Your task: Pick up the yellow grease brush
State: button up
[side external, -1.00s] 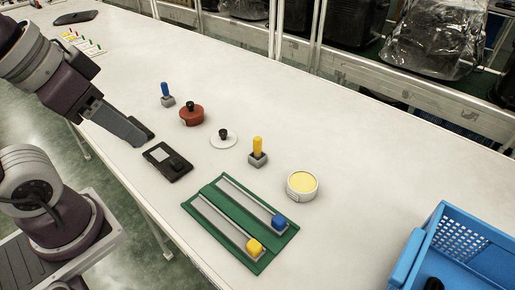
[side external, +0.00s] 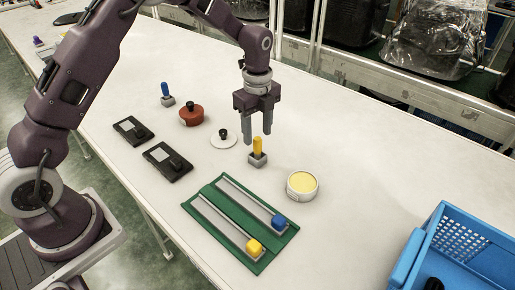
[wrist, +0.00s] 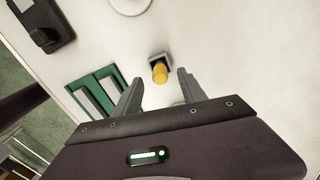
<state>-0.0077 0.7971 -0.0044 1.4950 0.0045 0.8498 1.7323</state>
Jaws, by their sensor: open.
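The yellow grease brush (side external: 257,146) stands upright, its yellow handle up, in a small grey block (side external: 257,160) on the white table. My gripper (side external: 257,139) is open and points down at the brush, with its fingers around or just above the handle's top; the side view does not settle the depth. In the wrist view the yellow handle (wrist: 159,73) shows beyond and between the two spread fingertips (wrist: 157,78), with the grey block behind it. Nothing is held.
A green slider board (side external: 226,238) lies in front. A blue crate (side external: 440,235) is at right.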

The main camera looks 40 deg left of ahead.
aim_at(258, 138)
notch_tip(258, 138, down, 4)
jog(key=shift+r, duration=0.2)
grip_shut()
notch_tip(258, 138, up, 10)
jog(key=shift+r, duration=0.1)
dwell(0.3)
